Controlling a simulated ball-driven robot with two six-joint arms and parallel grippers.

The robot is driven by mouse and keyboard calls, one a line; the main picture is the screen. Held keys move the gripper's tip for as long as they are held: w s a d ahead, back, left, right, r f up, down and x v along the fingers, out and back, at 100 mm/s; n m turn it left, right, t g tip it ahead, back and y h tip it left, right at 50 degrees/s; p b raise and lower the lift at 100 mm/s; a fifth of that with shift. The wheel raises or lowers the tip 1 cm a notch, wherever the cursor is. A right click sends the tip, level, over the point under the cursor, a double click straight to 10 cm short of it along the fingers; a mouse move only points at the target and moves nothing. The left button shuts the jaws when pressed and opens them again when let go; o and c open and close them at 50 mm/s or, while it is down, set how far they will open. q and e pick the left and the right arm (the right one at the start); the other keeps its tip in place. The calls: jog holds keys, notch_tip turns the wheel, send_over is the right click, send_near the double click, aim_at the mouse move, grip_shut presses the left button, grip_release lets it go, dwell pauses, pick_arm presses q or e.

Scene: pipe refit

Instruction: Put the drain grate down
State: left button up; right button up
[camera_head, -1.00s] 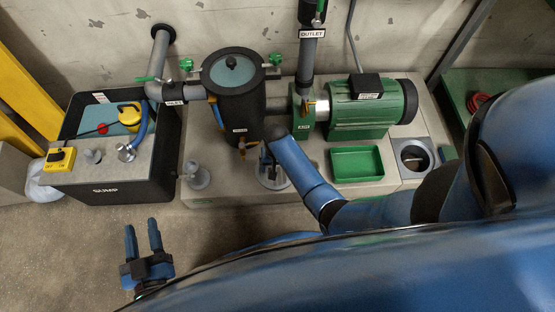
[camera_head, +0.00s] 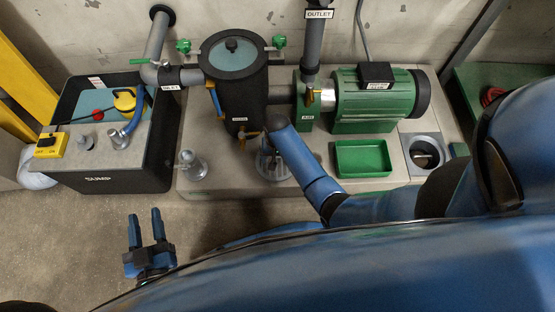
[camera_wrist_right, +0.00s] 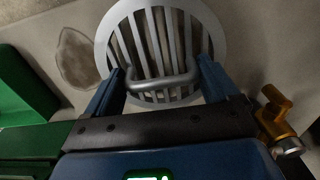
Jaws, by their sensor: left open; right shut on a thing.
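The drain grate is a round, pale grey disc with slots and a raised bar handle. In the right wrist view the grate (camera_wrist_right: 103,42) fills the upper middle. My right gripper (camera_wrist_right: 162,75) has its fingers on both ends of the handle. In the head view the grate (camera_head: 267,170) is partly hidden under my right gripper (camera_head: 268,150), over the front of the grey plinth (camera_head: 225,178). I cannot tell whether the grate touches the plinth. My left gripper (camera_head: 145,230) is open and empty over the floor at lower left.
A black strainer pot (camera_head: 240,105) stands just behind the grate. A green tray (camera_head: 362,158) and a round opening (camera_head: 424,150) lie to its right. A small grey fitting (camera_head: 190,165) stands to its left. The sump box (camera_head: 120,180) is further left.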

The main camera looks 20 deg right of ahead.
notch_tip(320, 180, down, 3)
jog(key=b, duration=0.2)
jog(key=shift+w+b, duration=0.15)
jog(key=shift+b, duration=0.25)
jog(key=shift+w+d+b, duration=0.1)
jog(key=shift+b, duration=0.2)
jog(key=shift+r, duration=0.1)
jog(key=o, duration=1.2)
jog(key=shift+f, duration=0.2)
jog(key=shift+c, duration=0.2)
